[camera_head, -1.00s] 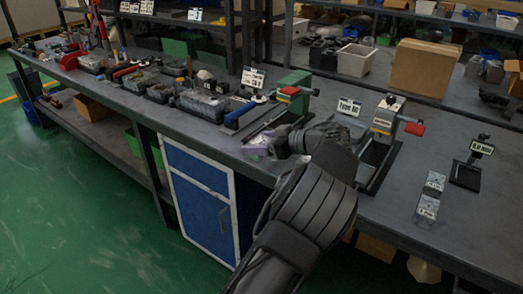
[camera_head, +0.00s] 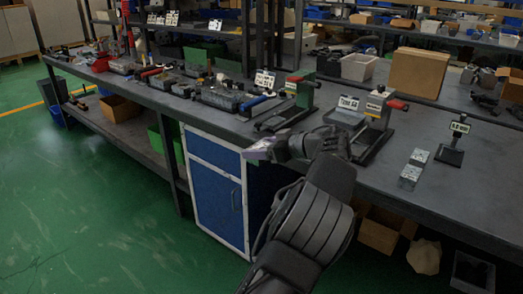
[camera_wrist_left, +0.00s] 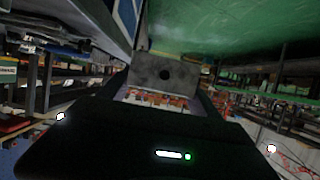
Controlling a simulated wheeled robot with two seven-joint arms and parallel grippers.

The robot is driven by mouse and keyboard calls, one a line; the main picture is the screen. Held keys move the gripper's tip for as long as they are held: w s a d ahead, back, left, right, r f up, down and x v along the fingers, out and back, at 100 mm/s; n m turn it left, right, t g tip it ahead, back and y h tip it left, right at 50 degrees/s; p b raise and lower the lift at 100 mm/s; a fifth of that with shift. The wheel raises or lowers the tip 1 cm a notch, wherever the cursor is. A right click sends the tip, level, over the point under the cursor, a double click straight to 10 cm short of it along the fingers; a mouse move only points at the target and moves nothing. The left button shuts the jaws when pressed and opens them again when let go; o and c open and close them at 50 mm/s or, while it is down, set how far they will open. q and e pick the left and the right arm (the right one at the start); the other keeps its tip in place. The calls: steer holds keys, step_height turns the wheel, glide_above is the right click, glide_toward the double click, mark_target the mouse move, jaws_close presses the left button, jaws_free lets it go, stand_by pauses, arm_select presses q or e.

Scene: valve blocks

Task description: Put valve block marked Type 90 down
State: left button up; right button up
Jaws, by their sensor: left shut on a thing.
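My left gripper (camera_head: 262,149) is shut on a grey valve block (camera_wrist_left: 165,72), which has a dark round hole in its visible face. In the head view the block is a small grey-purple shape at the fingertips, at the workbench's front edge. It looks held in the air, clear of the top. No Type 90 marking is readable on it. Two light grey blocks (camera_head: 414,165) lie on the bench at the right, apart from the gripper. My right gripper is not in view.
The long dark workbench (camera_head: 460,190) holds vise-like fixtures with label signs (camera_head: 348,103) behind my gripper, and a small stand (camera_head: 452,150) at the right. Trays and tools (camera_head: 220,98) crowd its left part. A blue cabinet (camera_head: 218,195) stands below.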

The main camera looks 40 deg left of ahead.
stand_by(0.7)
arm_select(q)
steer(key=shift+s+d+f+m+t, duration=0.15)
steer(key=shift+d+f+m+t, duration=0.1)
steer(key=shift+d+m+t, duration=0.3)
steer(key=d+f+m+t+h, duration=0.2)
steer(key=d+m+t+h, duration=0.2)
steer(key=d, duration=1.1)
steer(key=d+f+m+t+h, duration=0.2)
steer(key=d+m+t+h, duration=0.3)
steer(key=d, duration=1)
steer(key=m+t, duration=0.3)
steer(key=m, duration=0.1)
steer(key=shift+s, duration=0.4)
steer(key=shift+f+m, duration=0.1)
steer(key=shift+m, duration=0.15)
